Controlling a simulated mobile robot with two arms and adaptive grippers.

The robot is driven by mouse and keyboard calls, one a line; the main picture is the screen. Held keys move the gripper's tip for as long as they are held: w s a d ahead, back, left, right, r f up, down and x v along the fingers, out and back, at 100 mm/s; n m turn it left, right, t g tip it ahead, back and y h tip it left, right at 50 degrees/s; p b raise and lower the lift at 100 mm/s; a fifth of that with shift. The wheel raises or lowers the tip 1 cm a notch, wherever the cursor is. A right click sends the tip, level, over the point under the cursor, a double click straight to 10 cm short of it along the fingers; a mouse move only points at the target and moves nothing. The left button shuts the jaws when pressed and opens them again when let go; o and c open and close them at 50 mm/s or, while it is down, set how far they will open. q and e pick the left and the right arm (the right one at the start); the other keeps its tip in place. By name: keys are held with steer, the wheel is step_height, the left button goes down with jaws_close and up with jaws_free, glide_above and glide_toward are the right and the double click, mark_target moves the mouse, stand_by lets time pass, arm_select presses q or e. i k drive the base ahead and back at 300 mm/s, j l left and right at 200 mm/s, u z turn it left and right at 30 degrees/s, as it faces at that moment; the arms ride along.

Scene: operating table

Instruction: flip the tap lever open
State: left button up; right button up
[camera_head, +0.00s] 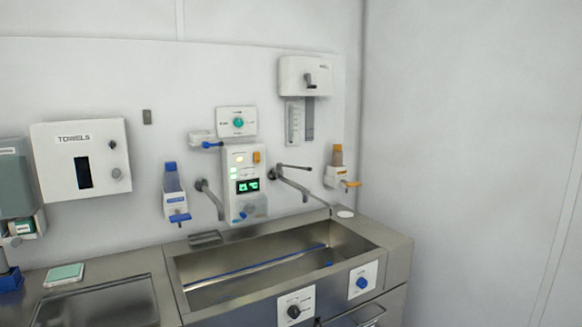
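A wall tap (292,185) with a long spout sits above the right part of the steel sink (178,283). A thin dark lever (296,168) sticks out to the right from the top of this tap, roughly level. A second tap (210,198) with a curved spout is on the wall further left; no long lever shows on it. I cannot tell whether water runs from either tap. Neither of my grippers is in this view.
A control panel (240,165) with a green display hangs between the taps. Dispensers with blue (173,192) and orange (340,172) parts flank them. A towel box (84,160) is at left. Knobs (293,311) are on the sink front. Space before the taps is clear.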

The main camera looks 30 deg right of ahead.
mark_target(279, 166)
steer(key=i+l+u, duration=0.25)
steer(key=l, duration=1.55)
steer(key=l+u, duration=0.25)
steer(key=l, duration=1.6)
steer(key=i, duration=0.1)
